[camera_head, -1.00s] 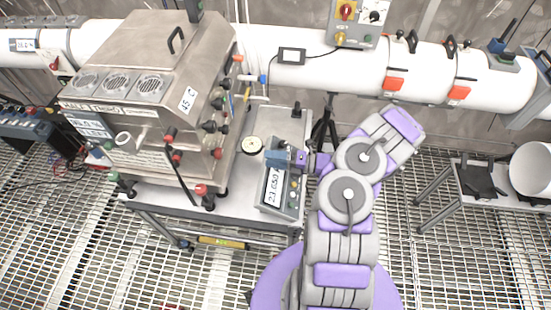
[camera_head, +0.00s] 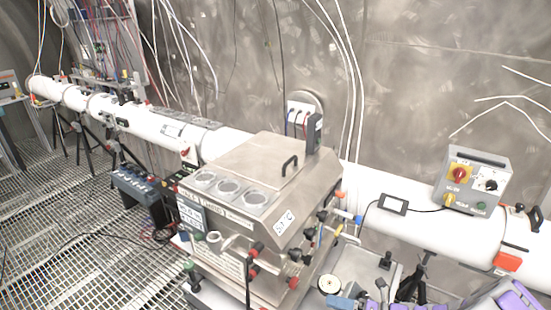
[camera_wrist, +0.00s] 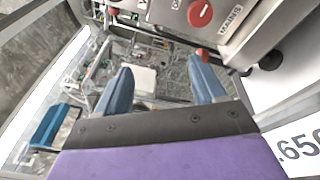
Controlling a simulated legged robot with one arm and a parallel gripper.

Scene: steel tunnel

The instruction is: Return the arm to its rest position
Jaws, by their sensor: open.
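In the wrist view my gripper (camera_wrist: 162,88) is open, its two blue fingers spread apart with nothing held between them. The corner of a panel with a large white label ending in 650 (camera_wrist: 298,155) is close at its lower right. In the head view only a blue part of my gripper (camera_head: 342,302) shows at the bottom edge, beside the steel machine's table. Purple and grey parts of my arm show at the bottom right corner; most of the arm is out of view.
A steel machine (camera_head: 268,190) with knobs stands left of my gripper; its red button (camera_wrist: 200,13) is close in the wrist view. A white pipe (camera_head: 415,215) runs along the wall behind, carrying a grey control box (camera_head: 474,182). Grated floor (camera_head: 75,240) is open at left.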

